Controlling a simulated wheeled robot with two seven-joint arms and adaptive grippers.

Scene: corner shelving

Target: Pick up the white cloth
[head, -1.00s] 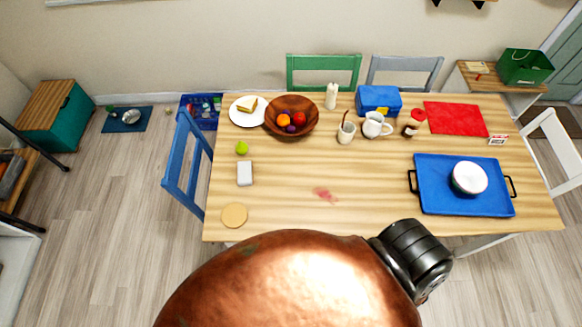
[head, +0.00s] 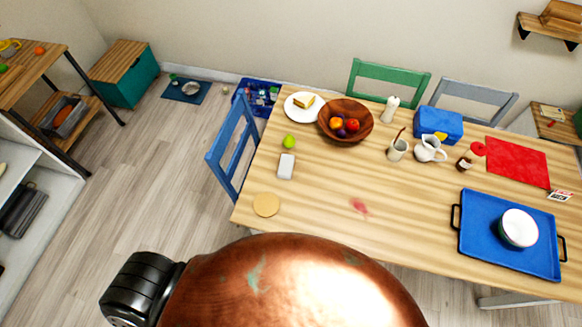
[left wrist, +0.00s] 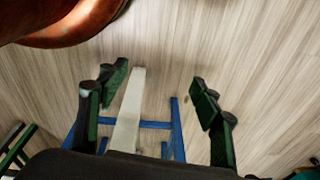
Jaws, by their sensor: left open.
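A small white rectangular block-like thing (head: 286,166) lies on the left part of the wooden table in the head view. It may be the white cloth, but I cannot tell its material. No other white cloth is plain to see. My left gripper (left wrist: 160,80) shows in the left wrist view with its two fingers spread apart and nothing between them. It is over the wooden floor, with a blue chair frame (left wrist: 177,130) and a pale bar beyond it. The gripper does not show in the head view. My right gripper is not in view.
The table (head: 300,215) has a round tan disc (head: 266,204) and a green fruit (head: 289,142) near the white thing, with a fruit bowl (head: 358,109) behind. A blue tray (head: 488,253) is at right. A blue chair (head: 224,158) stands at the left edge.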

